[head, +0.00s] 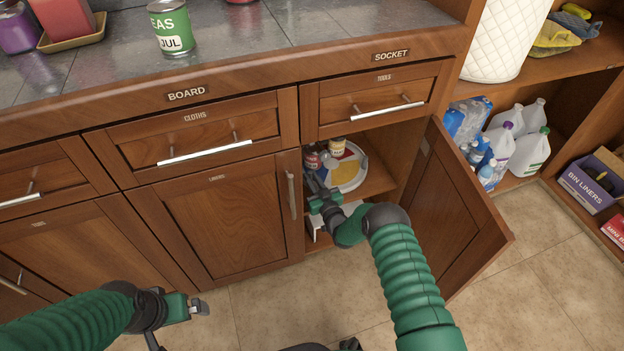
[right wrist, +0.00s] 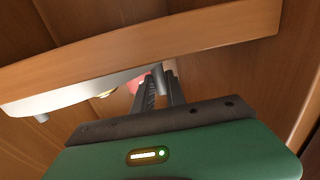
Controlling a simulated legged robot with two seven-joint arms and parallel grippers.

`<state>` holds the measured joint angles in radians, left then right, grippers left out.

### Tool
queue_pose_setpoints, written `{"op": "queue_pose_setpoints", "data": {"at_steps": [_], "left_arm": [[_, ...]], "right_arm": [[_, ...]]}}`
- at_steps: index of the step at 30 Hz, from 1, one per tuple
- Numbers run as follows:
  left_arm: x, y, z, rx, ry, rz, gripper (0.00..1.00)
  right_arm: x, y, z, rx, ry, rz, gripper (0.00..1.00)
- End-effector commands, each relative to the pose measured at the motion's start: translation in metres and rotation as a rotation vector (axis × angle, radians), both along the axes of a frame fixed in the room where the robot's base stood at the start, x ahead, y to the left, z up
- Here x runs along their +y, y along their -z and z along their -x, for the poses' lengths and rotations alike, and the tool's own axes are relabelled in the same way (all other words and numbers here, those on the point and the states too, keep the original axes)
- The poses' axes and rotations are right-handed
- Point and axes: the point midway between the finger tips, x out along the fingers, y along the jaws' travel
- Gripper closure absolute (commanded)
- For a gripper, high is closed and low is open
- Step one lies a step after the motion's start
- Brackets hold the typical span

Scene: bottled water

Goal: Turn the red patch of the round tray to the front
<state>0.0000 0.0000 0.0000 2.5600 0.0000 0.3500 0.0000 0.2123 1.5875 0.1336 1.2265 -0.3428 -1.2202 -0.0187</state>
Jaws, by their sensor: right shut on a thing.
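The round tray (head: 362,176) has a white rim and sits inside the open cupboard. A yellow patch (head: 347,171) shows on its top; I cannot make out a red patch. A red can (head: 312,159) and a yellow jar (head: 337,146) stand at its left and back. My right gripper (head: 312,182) is at the tray's front left edge. In the right wrist view its fingers (right wrist: 161,84) are shut on a small peg (right wrist: 158,72) under the white tray edge (right wrist: 75,92). My left gripper (head: 203,307) hangs low outside; its finger gap is unclear.
The cupboard door (head: 455,205) stands open at the right of my right arm. A shut door (head: 228,218) is on the left and a drawer (head: 375,103) above. A white object (head: 322,238) is on the lower shelf. Jugs (head: 530,152) stand on the right shelf.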

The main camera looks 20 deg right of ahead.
Motion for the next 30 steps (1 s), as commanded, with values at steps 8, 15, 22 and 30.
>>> {"op": "queue_pose_setpoints", "data": {"at_steps": [8, 15, 22, 30], "left_arm": [[0.000, 0.000, 0.000, 0.000, 0.000, 0.000, 0.00], [0.000, 0.001, 0.000, 0.000, 0.000, 0.000, 0.00], [0.000, 0.005, 0.000, 0.000, 0.000, 0.000, 0.00], [0.000, 0.009, 0.000, 0.000, 0.000, 0.000, 0.00]], "right_arm": [[-0.001, 0.001, 0.000, 0.002, 0.001, 0.000, 1.00], [-0.004, 0.001, 0.003, 0.001, -0.021, 0.000, 1.00], [-0.010, 0.002, 0.009, 0.003, -0.090, 0.001, 1.00], [-0.022, 0.002, 0.020, 0.003, -0.219, 0.002, 1.00]]}}
